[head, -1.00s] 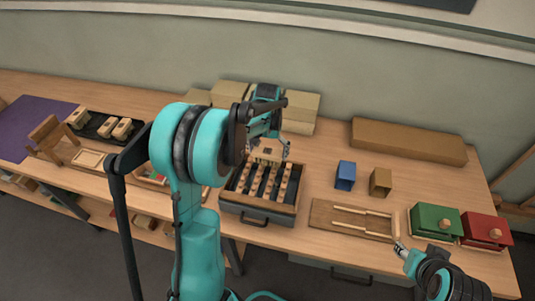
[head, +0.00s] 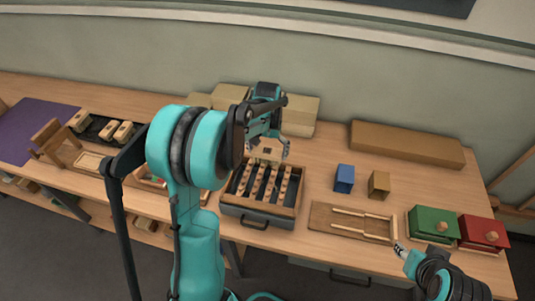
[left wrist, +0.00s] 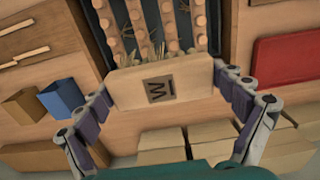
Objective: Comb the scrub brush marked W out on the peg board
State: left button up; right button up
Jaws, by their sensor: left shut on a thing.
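The scrub brush marked W is a pale wooden block (left wrist: 125,92) with a dark W label, held between the fingers of my left gripper (left wrist: 160,100) in the left wrist view. In the head view the brush (head: 266,154) is at the far edge of the peg board, under my left gripper (head: 268,143). The peg board (head: 258,210) is a wooden frame with several rows of pegs and dark gaps. Loose straw-like fibres (left wrist: 172,45) show between the rows.
Blue (head: 344,178) and tan (head: 379,185) blocks stand right of the board, beyond a wooden tray with rods (head: 322,218). Green (head: 432,222) and red (head: 484,232) boxes are farther right. A dark tray of blocks (head: 92,133) is at left; cardboard boxes (head: 301,110) stand behind.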

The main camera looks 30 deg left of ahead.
pick_arm(q)
jog(key=s+d+r+p, duration=0.2)
jog(key=s+r+p, duration=0.1)
jog(key=s+p, duration=0.3)
notch_tip(320, 180, down, 8)
jog(key=s+b, duration=0.1)
jog(key=b, duration=0.5)
jog(key=shift+s+r, duration=0.15)
jog(key=shift+s, duration=0.2)
jog(key=shift+a, duration=0.1)
